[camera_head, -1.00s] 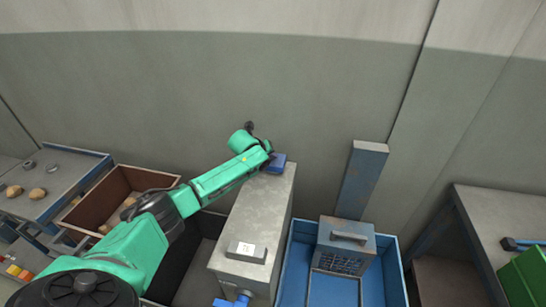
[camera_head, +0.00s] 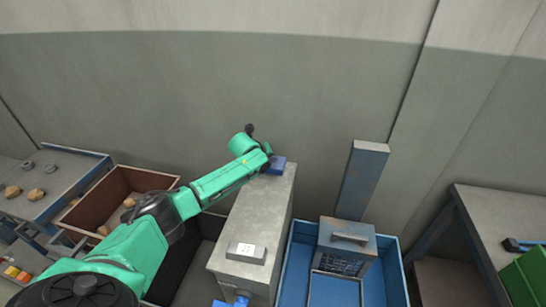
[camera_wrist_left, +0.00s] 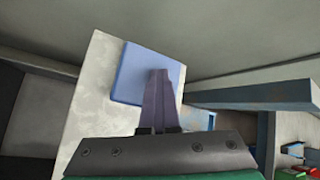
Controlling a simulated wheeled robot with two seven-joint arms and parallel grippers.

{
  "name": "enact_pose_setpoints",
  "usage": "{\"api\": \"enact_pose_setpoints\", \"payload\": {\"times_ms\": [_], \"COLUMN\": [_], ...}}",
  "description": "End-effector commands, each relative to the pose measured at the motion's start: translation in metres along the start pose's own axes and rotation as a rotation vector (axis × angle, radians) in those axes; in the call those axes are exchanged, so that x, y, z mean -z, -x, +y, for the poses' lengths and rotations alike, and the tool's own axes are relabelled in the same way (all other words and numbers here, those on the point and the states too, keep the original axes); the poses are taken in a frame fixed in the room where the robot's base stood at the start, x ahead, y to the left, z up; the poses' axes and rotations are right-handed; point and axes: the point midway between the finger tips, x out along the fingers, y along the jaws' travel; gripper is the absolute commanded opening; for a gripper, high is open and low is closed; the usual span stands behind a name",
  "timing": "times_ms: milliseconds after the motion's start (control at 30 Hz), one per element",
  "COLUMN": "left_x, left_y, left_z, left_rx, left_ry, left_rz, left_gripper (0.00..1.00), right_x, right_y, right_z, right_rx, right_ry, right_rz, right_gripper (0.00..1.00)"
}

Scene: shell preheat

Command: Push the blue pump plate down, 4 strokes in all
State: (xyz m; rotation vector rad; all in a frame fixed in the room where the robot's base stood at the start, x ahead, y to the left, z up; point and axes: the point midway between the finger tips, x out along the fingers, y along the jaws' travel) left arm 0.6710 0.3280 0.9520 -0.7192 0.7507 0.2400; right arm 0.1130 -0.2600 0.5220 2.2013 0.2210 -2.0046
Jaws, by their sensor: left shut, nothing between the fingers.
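The blue pump plate (camera_head: 278,166) sits at the far end of the top of a grey metal box (camera_head: 258,210) in the head view. In the left wrist view the blue plate (camera_wrist_left: 135,75) appears as a flat square behind my fingers. My left gripper (camera_wrist_left: 160,72) is shut and empty, its fingertips over the right part of the plate. I cannot tell whether they touch it. In the head view my left wrist is beside the plate, and the fingertips are hard to make out. My right gripper is in neither view.
A small block with a white face (camera_head: 246,250) sits on the near end of the box; its marks are too small to read. A blue bin (camera_head: 292,277) stands right of the box, a brown crate (camera_head: 117,180) to the left. A wall rises behind.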

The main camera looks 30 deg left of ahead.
Motion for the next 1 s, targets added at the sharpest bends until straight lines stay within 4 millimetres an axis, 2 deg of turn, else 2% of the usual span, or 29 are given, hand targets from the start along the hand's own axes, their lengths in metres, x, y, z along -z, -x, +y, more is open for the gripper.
{"api": "enact_pose_setpoints", "payload": {"times_ms": [233, 833, 1000], "left_x": [0.003, -0.018, -0.021], "left_y": [0.0, 0.025, 0.028], "left_z": [0.002, -0.018, -0.021], "left_rx": [-0.006, -0.004, -0.003], "left_ry": [0.001, 0.0, 0.0], "left_rz": [0.008, 0.004, 0.003], "left_gripper": [0.0, 0.0, 0.0], "right_x": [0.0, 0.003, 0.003], "right_y": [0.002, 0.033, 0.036], "right_z": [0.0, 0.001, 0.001], "right_rx": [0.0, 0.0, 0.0], "right_ry": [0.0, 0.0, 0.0], "right_rz": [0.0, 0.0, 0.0], "right_gripper": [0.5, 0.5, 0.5]}}
